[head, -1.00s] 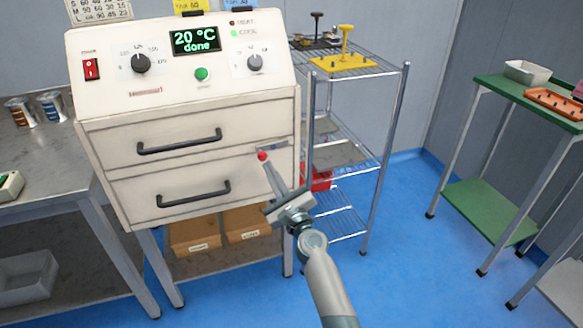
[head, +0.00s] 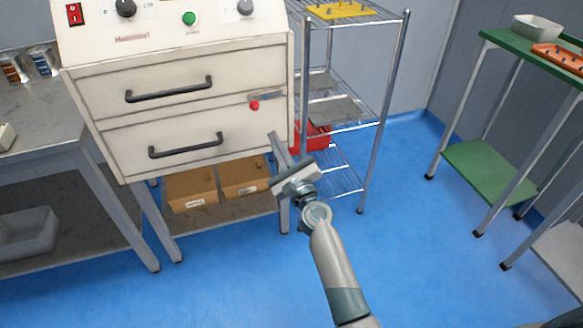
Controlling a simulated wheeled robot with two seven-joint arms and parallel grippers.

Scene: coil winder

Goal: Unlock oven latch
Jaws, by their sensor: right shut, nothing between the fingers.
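The oven (head: 180,55) is a cream cabinet with two drawers, each with a black bar handle, the upper one (head: 170,90) and the lower one (head: 186,146). My right gripper (head: 274,138) is shut and empty. Its fingers point up toward the oven's lower right front, below and a little right of the red knob, apart from it. My left gripper is not in view.
A wire shelf rack (head: 392,75) with a red bin (head: 312,136) stands close right of the oven. Cardboard boxes (head: 192,190) sit under it. A steel table (head: 60,115) is at left, a green-topped table (head: 520,62) at right. Blue floor between is clear.

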